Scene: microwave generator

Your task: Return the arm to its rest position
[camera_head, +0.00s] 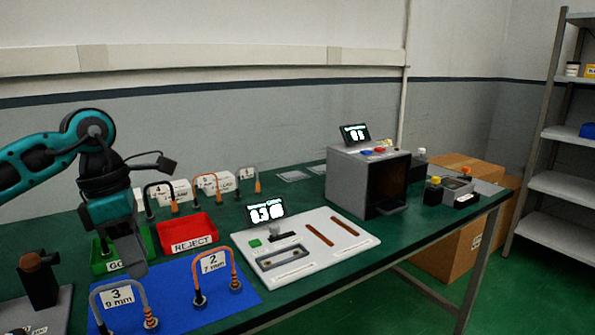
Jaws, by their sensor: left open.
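My left arm comes in from the left in the head view, teal and black. Its left gripper (133,268) points down over the left part of the table, in front of the green bin (104,262) and above the back-left edge of the blue mat (180,305). It is open, and I see nothing between its fingers. The gripper partly hides the green bin and its label. My right arm and right gripper are not in view.
A red REJECT bin (187,234) stands right of the gripper. Cables labelled 3 (118,296) and 2 (212,262) stand on the mat. A white panel (340,262) and a grey box (350,182) stand farther right. Several cables stand behind the bins.

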